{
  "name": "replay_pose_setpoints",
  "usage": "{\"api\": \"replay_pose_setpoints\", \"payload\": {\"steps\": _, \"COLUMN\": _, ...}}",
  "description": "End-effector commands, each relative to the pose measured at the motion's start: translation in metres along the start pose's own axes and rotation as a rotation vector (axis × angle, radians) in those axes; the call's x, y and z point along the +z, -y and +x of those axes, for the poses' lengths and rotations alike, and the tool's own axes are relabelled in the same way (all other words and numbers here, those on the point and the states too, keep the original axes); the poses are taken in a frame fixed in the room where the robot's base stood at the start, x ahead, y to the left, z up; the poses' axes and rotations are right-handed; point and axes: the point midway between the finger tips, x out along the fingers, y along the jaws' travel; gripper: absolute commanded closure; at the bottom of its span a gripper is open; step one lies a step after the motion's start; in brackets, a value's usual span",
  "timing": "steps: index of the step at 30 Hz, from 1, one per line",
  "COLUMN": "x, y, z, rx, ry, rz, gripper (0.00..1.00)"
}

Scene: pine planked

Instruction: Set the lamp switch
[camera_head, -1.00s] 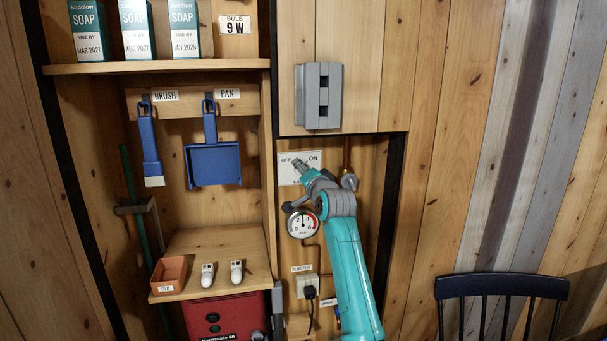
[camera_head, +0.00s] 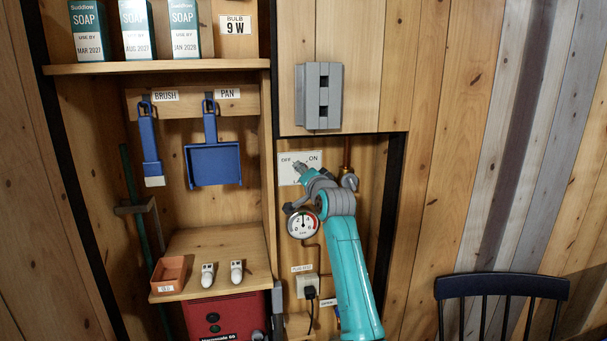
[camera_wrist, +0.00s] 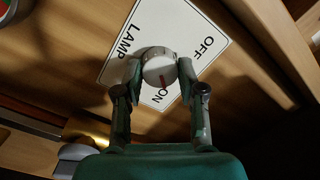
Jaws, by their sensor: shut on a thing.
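The lamp switch is a round pale knob (camera_wrist: 160,72) with a red mark, on a white plate (camera_wrist: 180,22) lettered OFF, ON and LAMP. In the wrist view the red mark lies on the side of the knob nearest the word ON. My gripper (camera_wrist: 161,80) is shut on the knob, one finger on each side. In the head view the plate (camera_head: 285,175) is on the back wall of the recess, with OFF at left and ON at right. My gripper (camera_head: 301,168) covers the knob and the lower part of the plate there.
A pressure gauge (camera_head: 302,223) sits just below the switch, close to my wrist. A grey box (camera_head: 320,97) hangs above on the panel. A socket with a black plug (camera_head: 308,288) is lower down. Shelves stand at left, a dark chair (camera_head: 500,287) at right.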

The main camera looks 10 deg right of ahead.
Motion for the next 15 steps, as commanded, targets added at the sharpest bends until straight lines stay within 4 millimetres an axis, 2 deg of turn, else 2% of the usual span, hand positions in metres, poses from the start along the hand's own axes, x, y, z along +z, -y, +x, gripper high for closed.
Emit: {"api": "replay_pose_setpoints", "payload": {"steps": 15, "x": -0.0001, "y": 0.0003, "z": 0.0002, "rx": 0.033, "ry": 0.022, "rz": -0.418, "gripper": 0.95}}
